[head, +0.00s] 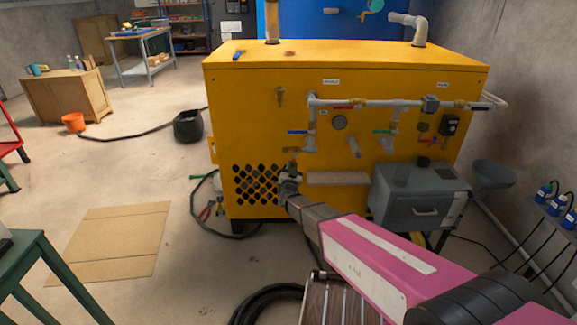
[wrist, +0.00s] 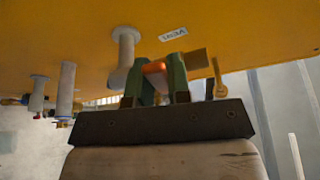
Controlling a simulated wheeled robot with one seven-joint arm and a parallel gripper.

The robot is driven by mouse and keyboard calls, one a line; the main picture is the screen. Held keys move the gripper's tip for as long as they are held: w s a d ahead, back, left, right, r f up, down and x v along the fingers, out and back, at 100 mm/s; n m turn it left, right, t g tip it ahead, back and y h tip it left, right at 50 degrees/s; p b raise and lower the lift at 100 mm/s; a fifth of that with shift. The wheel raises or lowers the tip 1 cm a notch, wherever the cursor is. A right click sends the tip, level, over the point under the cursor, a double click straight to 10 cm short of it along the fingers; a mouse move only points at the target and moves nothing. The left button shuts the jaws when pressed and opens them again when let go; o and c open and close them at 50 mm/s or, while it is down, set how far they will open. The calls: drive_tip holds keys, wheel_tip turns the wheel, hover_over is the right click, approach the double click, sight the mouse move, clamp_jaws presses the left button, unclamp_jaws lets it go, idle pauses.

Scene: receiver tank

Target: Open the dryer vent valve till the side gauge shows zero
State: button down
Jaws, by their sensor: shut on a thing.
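My gripper (head: 289,180) is at the lower front of the yellow cabinet (head: 240,130). In the wrist view my gripper (wrist: 157,82) has its two dark green fingers closed on a small orange-copper piece (wrist: 154,68), which looks like a valve handle. A white label (wrist: 173,34) sits on the yellow panel beside it, its text upside down and hard to read. A brass fitting (wrist: 217,82) is just right of the fingers. In the head view the held piece is hidden by my gripper.
Grey pipes (head: 370,102) with red, blue and green handles cross the cabinet front. A grey box (head: 415,195) stands right of my gripper. A dark hose (head: 240,232) lies on the floor at left. Flat cardboard (head: 115,243) and clear floor lie farther left.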

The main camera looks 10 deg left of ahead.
drive_tip(key=shift+w+d+f+n+y, duration=0.1)
drive_tip(key=shift+d+n+y, duration=0.25)
drive_tip(key=shift+n, duration=0.5)
drive_tip(key=shift+w+d+n+y, duration=0.1)
drive_tip(key=shift+d+n+y, duration=0.25)
drive_tip(key=shift+n, duration=0.45)
drive_tip(key=shift+w+d+f+n+y, duration=0.15)
drive_tip(key=shift+n+y, duration=0.25)
drive_tip(key=shift+n, duration=0.45)
drive_tip(key=shift+s+d+r, duration=0.1)
drive_tip(key=c, duration=1.1)
unclamp_jaws()
drive_tip(key=shift+o, duration=0.2)
drive_tip(key=v, duration=1)
drive_tip(key=shift+s+d, duration=0.2)
drive_tip(key=shift+s, duration=0.2)
